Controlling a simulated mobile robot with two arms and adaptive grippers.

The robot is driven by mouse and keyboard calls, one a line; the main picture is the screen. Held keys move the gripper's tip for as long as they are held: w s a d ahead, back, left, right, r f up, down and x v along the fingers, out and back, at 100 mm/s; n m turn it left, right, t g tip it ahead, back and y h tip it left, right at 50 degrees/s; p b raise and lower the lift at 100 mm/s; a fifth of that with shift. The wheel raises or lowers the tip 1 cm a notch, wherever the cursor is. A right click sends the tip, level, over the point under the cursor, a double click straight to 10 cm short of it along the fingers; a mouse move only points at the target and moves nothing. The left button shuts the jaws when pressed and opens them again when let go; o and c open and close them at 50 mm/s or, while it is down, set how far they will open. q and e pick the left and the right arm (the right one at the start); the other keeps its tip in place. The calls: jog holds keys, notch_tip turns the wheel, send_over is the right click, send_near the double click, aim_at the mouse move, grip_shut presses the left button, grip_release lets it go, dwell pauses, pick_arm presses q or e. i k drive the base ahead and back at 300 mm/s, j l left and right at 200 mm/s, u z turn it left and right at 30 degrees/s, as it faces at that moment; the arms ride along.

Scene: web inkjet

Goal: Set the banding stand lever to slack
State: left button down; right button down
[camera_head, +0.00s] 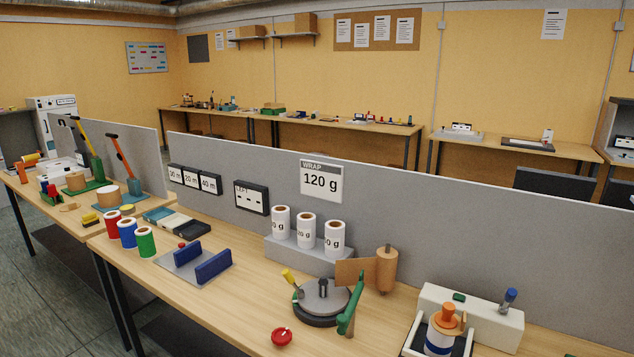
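No label marks the banding stand, so I cannot tell for sure which fixture it is. A round grey turntable on a dark base (323,301) stands on the near bench, with a short yellow-tipped lever (291,279) at its left and an upright green arm (351,308) at its right. On the left bench, one fixture has a green base (97,170) and a tilted yellow lever with a black tip (83,134). Beside it, a teal fixture (132,187) has a tilted orange lever (120,153). Neither of my grippers is in view.
A red button (281,336) sits at the near bench's front. A brown roll (386,269) stands behind the green arm. White rolls (306,231) stand on a grey block. A grey partition (440,215) runs behind the bench. Open floor (50,300) lies at the left.

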aim_at(511, 292)
jog(key=k+l, duration=0.1)
jog(key=l, duration=0.35)
jog(key=k+l+u, duration=0.1)
jog(key=l, duration=0.35)
jog(key=k+l, duration=0.1)
jog(key=l, duration=0.35)
jog(key=k+l+u, duration=0.1)
jog(key=l, duration=0.3)
jog(key=k+l, duration=0.15)
jog(key=l, duration=0.3)
jog(key=k+l+u, duration=0.15)
jog(key=l, duration=0.3)
jog(key=k+l, duration=0.1)
jog(key=l, duration=0.3)
jog(key=k+l+u, duration=0.1)
jog(key=l, duration=0.3)
jog(key=i+j+z, duration=0.15)
jog(key=j+z, duration=0.7)
jog(key=i+l, duration=0.05)
jog(key=l, duration=0.05)
